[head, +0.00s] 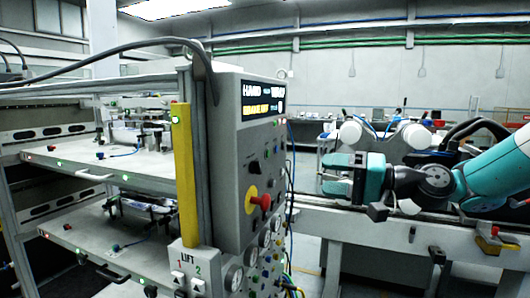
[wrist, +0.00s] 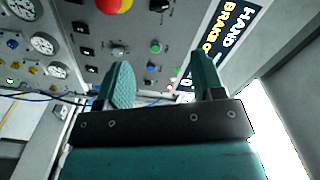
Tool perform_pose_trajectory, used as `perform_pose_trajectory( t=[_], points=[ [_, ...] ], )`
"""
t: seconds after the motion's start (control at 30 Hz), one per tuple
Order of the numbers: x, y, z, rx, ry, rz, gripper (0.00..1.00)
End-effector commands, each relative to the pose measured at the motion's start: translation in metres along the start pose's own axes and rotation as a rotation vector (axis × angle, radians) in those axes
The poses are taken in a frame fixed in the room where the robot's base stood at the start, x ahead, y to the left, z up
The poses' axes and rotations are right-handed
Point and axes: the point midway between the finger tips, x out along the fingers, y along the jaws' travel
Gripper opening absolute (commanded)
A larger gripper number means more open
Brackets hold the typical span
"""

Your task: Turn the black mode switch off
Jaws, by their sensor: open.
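The grey control panel (head: 238,150) stands in the middle of the head view, with a small display at its top. A black switch (head: 254,167) sits on its face above the red knob.
A red knob on a yellow base (head: 262,201) sticks out of the panel. Round gauges (wrist: 43,43) and cables lie lower on it. A yellow post (head: 183,172) and shelves (head: 75,165) stand left. A long grey rail bench (head: 360,225) runs below my arm.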

Motion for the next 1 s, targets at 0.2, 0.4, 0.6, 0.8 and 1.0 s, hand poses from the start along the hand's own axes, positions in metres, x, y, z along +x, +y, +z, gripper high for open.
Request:
perform_pose_trajectory(
  t=[0.2, 0.4, 0.6, 0.8, 1.0],
  points=[
    [0.046, -0.004, 0.001, -0.001, -0.007, 0.000, 0.62],
    [0.092, -0.004, 0.001, -0.002, -0.006, 0.000, 0.62],
    [0.128, -0.003, 0.001, -0.001, -0.004, 0.001, 0.62],
    [0.146, -0.001, 0.001, -0.001, -0.002, 0.001, 0.62],
    [0.148, 0.001, 0.001, -0.002, -0.001, 0.002, 0.62]
  ],
)
